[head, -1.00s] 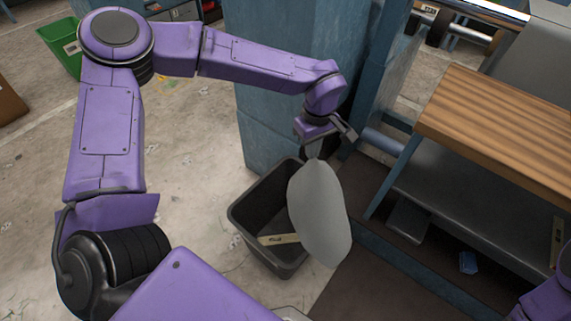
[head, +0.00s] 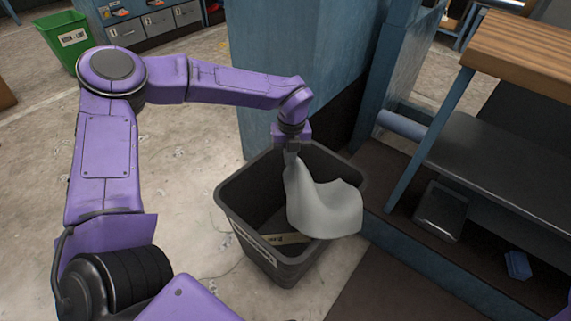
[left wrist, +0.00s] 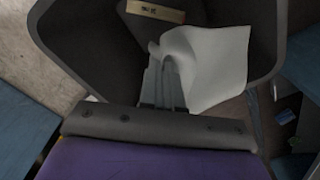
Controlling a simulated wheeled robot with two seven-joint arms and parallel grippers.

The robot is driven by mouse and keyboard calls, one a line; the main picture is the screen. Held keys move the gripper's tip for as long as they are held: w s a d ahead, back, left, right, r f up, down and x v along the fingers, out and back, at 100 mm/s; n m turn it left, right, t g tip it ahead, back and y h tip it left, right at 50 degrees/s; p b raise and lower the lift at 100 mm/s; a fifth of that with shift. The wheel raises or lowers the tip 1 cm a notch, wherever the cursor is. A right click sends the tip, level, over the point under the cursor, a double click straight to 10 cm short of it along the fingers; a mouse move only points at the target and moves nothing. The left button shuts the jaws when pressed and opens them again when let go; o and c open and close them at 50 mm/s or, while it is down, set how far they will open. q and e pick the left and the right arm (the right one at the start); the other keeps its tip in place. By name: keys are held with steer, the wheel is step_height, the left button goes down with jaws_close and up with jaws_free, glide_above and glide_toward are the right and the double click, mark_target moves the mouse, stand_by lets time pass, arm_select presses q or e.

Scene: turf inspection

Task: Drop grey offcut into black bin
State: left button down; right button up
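The black bin (head: 235,215) stands on the floor beside a blue pillar. My left gripper (head: 291,158) is over the bin opening, shut on the upper end of the grey offcut (head: 325,207). The offcut hangs bent, partly over the opening, and its lower right part overlaps the bin's right rim; I cannot tell whether it touches it. In the left wrist view the closed fingers (left wrist: 163,85) pinch the offcut's edge (left wrist: 212,65), with the bin wall (left wrist: 85,40) around them. My right gripper is out of view.
A pale labelled strip (head: 285,240) lies inside the bin; it also shows in the left wrist view (left wrist: 155,11). The blue pillar (head: 295,75) rises behind the bin. A wood-topped bench (head: 520,45) stands right. A green bin (head: 68,40) is far left. Floor left of the bin is clear.

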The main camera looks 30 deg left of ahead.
arm_select(q)
step_height(320, 180, down, 6)
steer(key=b, duration=0.5)
steer(key=shift+r, duration=0.1)
jaws_free()
stand_by(0.4)
steer(key=shift+r, duration=0.1)
step_height(320, 180, up, 5)
steer(key=p, duration=0.5)
steer(key=shift+r, duration=0.2)
